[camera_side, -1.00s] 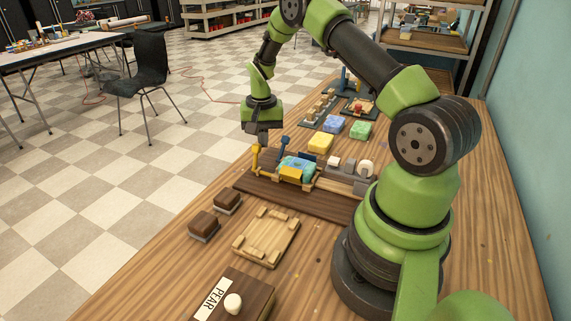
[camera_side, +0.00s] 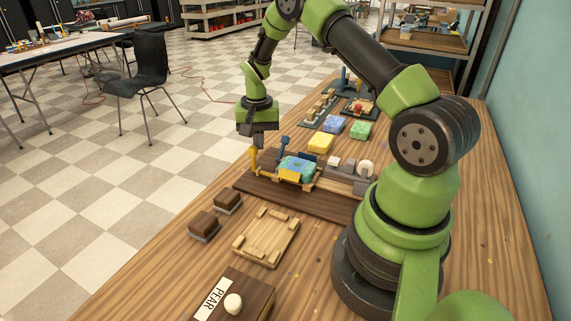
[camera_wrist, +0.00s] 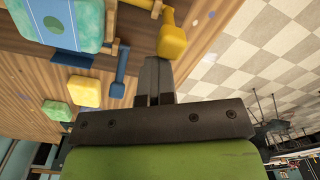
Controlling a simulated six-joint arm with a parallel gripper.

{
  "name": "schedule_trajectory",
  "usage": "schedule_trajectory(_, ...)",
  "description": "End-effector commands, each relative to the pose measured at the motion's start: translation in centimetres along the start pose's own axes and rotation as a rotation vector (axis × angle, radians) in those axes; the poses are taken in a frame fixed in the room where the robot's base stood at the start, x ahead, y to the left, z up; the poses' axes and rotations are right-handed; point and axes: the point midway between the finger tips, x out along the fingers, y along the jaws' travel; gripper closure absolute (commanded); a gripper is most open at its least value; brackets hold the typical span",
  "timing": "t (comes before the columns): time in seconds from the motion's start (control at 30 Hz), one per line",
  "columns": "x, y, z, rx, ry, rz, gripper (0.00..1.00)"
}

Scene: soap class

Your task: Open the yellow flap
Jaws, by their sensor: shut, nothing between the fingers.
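The yellow flap (camera_side: 289,175) stands upright against the near side of a blue-green soap block (camera_side: 298,166) on the dark wooden fixture. A yellow lever (camera_side: 253,159) rises at the fixture's left end; its knob shows in the wrist view (camera_wrist: 172,42). A blue lever (camera_side: 284,146) stands behind it and also shows in the wrist view (camera_wrist: 121,68). My gripper (camera_side: 258,143) is shut and empty, right at the yellow lever's top. In the wrist view its fingertips (camera_wrist: 158,62) are just beside the knob; I cannot tell whether they touch. The yellow flap is not clearly visible there.
A blue flap (camera_wrist: 72,56) is at the soap's far side. Yellow (camera_side: 321,143), blue (camera_side: 334,124) and green (camera_side: 360,130) blocks lie behind the fixture. The table's left edge is close.

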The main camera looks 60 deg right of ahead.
Motion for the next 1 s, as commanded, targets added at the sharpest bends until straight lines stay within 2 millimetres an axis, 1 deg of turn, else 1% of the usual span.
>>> schedule_trajectory(0.03,1.1,0.0,0.7,-0.005,-0.021,0.010,1.00)
schedule_trajectory(0.27,1.1,-0.1,0.8,-0.005,-0.021,0.010,1.00)
schedule_trajectory(0.7,1.2,-0.8,2.1,-0.007,-0.020,0.010,1.00)
schedule_trajectory(0.87,0.8,-0.8,1.9,-0.006,-0.016,0.009,1.00)
schedule_trajectory(1.0,-0.4,-0.7,1.6,-0.005,-0.013,0.007,1.00)
